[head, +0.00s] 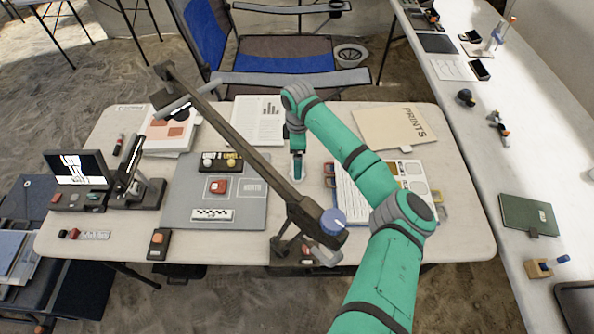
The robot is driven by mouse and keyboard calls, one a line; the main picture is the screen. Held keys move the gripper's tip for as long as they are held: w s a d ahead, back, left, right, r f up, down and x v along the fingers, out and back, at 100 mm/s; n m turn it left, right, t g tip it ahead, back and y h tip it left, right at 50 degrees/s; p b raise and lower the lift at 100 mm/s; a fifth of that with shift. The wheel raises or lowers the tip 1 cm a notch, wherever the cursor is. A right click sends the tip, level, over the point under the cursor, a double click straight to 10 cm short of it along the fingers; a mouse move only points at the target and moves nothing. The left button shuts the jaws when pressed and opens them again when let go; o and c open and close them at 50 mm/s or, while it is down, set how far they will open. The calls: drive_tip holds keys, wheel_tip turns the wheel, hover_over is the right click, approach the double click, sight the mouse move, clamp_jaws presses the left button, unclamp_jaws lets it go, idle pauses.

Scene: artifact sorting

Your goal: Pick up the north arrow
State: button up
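My gripper (297,176) points down over the middle of the white table, just right of the grey board. It is small here and I cannot tell whether its fingers are open or shut. The grey board (180,190) carries a blank marked square (253,187) with lettering that seems to read "NORTH". A red piece (217,186) and a black-and-white scale bar (213,214) lie on the board.
A PRINTS folder (390,128) lies behind. A small monitor (78,169) stands left.

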drive_tip(key=shift+s+a+f, duration=0.1)
drive_tip(key=shift+f, duration=1.25)
drive_tip(key=shift+s+f, duration=0.1)
drive_tip(key=shift+f, duration=1.2)
drive_tip(key=c, duration=1.1)
